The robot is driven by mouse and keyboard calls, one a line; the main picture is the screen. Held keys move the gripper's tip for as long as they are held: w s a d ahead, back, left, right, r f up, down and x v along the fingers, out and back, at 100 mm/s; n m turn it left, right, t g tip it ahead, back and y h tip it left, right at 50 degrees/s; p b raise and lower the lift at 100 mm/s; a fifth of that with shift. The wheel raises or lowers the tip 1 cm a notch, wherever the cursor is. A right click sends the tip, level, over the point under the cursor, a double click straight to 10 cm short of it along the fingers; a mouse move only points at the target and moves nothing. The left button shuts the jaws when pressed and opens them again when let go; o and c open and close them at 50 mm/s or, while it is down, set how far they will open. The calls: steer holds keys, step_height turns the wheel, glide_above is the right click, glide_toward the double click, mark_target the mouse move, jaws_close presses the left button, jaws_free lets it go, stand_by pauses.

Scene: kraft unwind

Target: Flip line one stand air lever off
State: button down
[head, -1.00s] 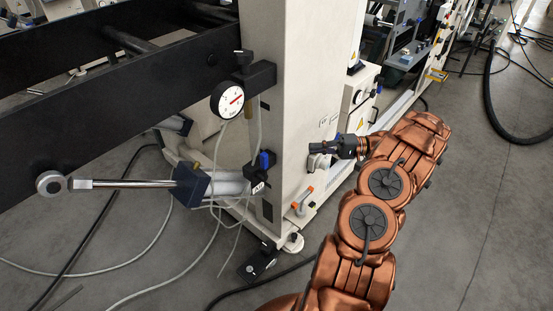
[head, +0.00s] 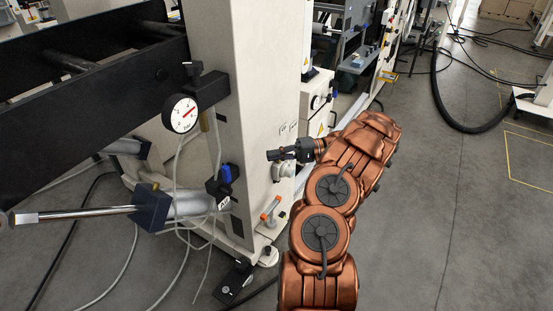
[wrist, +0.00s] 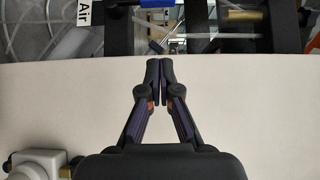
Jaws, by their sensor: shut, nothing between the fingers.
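The air lever (head: 225,172) is a small blue handle on a black valve on the left face of the cream stand (head: 260,90). It appears to point upward, above a white label (head: 224,203). In the wrist view, a blue part (wrist: 155,3) shows at the top edge, cut off, beside the "Air" label (wrist: 90,12). My gripper (head: 270,156) is shut and empty, in front of the stand's right face. It is to the right of the lever and apart from it. In the wrist view, its fingertips (wrist: 159,62) meet just below the stand's edge.
A round gauge (head: 181,113) is above and left of the lever. An orange-handled valve (head: 270,209) sits low on the stand's right face. A cylinder with a chrome rod (head: 85,213) and loose hoses fill the left. Open floor (head: 430,230) lies right of my arm.

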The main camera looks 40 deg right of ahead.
mark_target(246, 161)
steer(key=x, duration=0.9)
steer(key=shift+s+a+b, duration=0.2)
steer(key=shift+b, duration=0.2)
steer(key=shift+s+a, duration=0.2)
steer(key=shift+a, duration=0.65)
steer(key=shift+s+a, duration=0.25)
steer(key=shift+a, duration=0.6)
steer(key=shift+a+b, duration=0.1)
steer(key=shift+b, duration=0.35)
